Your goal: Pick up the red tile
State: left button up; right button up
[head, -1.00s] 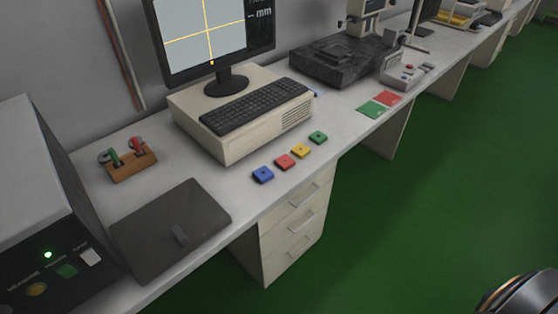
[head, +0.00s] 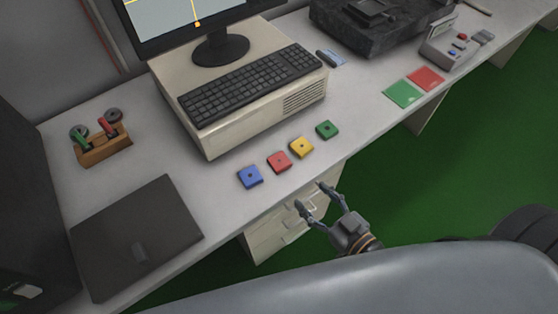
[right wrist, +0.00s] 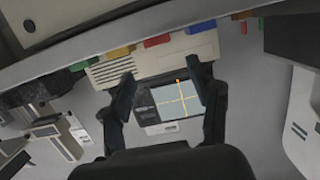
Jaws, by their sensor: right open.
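The red tile (head: 279,161) is a small square block with a dark spot on top. It lies near the desk's front edge, between the blue tile (head: 250,176) and the yellow tile (head: 301,147). A green tile (head: 327,129) ends the row. My right gripper (head: 310,195) is open and empty, in front of the desk edge and apart from the tiles. In the right wrist view the red tile (right wrist: 157,41) shows beyond the spread fingers (right wrist: 161,74), partly hidden by the desk edge. My left gripper is not in view.
A beige computer with a keyboard (head: 250,82) stands behind the tiles. A dark flat panel (head: 135,235) lies at the left. Flat green (head: 404,93) and red (head: 426,78) squares lie at the right. Drawers (head: 272,235) are below the desk.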

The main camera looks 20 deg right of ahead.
aim_at(282, 163)
jog(key=x, duration=0.9)
jog(key=p+x, duration=0.1)
jog(key=x, duration=0.4)
jog(key=shift+w+d+r, duration=0.1)
jog(key=shift+d+r, duration=0.1)
jog(key=shift+d, duration=0.1)
jog(key=c, duration=1)
